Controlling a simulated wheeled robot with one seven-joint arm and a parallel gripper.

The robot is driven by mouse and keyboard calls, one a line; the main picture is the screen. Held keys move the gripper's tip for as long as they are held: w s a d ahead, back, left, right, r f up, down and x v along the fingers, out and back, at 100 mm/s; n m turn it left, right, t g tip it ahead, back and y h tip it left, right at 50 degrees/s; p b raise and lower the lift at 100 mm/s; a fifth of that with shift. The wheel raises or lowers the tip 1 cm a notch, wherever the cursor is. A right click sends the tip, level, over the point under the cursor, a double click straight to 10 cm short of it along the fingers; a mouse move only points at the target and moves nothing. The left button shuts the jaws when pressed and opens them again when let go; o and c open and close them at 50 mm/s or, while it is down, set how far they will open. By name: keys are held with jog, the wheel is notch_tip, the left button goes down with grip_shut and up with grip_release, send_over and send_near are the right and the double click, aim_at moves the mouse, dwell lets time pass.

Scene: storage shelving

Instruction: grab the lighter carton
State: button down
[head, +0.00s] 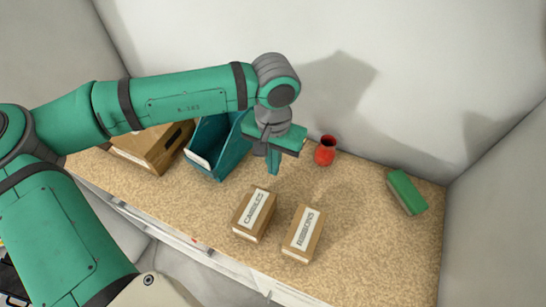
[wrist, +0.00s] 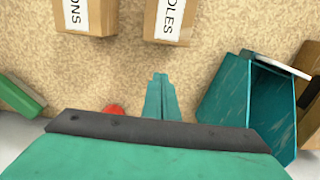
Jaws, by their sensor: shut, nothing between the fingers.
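Two small cardboard cartons with white labels lie side by side on the speckled shelf. The left one in the head view, the candles carton (head: 265,224), reads CANDLES; the right one, the ribbons carton (head: 309,245), reads RIBBONS. Both are a similar brown, and I cannot tell which is lighter. In the wrist view the candles carton (wrist: 191,22) is right of the ribbons carton (wrist: 101,20), both cut by the top edge. My gripper (head: 273,172) is shut and empty above the shelf, behind the cartons. Its closed fingers show in the wrist view (wrist: 161,78), apart from both cartons.
A teal open bin (head: 207,169) and a brown open box (head: 145,163) stand at the back left. A red vase (head: 325,152) stands near the back wall. A green block-like object (head: 406,193) lies at right. The shelf right of the ribbons carton is clear.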

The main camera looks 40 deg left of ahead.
notch_tip(320, 180, down, 5)
jog(key=shift+s+d, duration=0.25)
jog(key=shift+s, duration=0.9)
jog(key=shift+s+d, duration=0.25)
jog(key=shift+s, duration=0.55)
